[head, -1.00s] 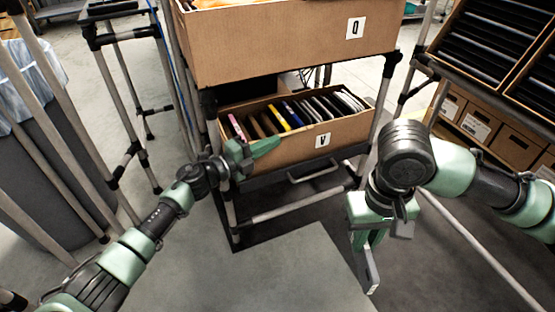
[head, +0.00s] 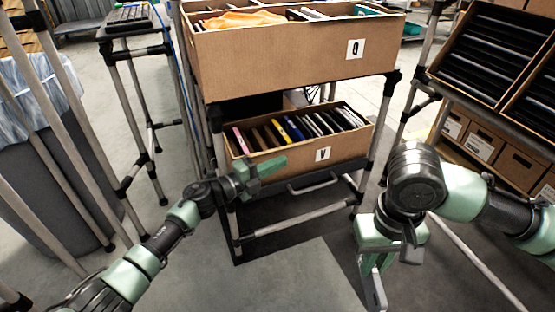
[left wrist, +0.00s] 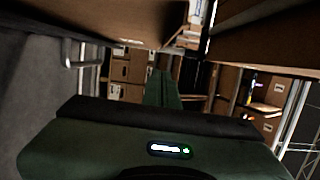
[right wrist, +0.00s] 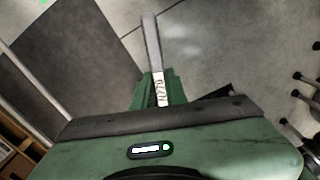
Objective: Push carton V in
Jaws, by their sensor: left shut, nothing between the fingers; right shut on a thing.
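Carton V (head: 345,149) is a brown open box on the lower shelf of the rack, marked with a white V label (head: 322,154). It holds a row of upright dark, yellow and pink files. My left gripper (head: 272,168) is shut and empty in front of the carton's lower left front; I cannot tell whether it touches. In the left wrist view its fingers (left wrist: 162,88) lie together beside a brown carton wall. My right gripper (head: 372,268) is low, right of the rack, shut on a thin grey object (right wrist: 151,40) with a white printed label.
Carton Q (head: 290,58) stands on the shelf above. A grey handle (head: 313,183) shows below carton V. Rack posts (head: 370,140) flank it. A shelf with dark trays and boxes (head: 485,143) stands at right, a grey bin (head: 40,180) at left. The floor in front is clear.

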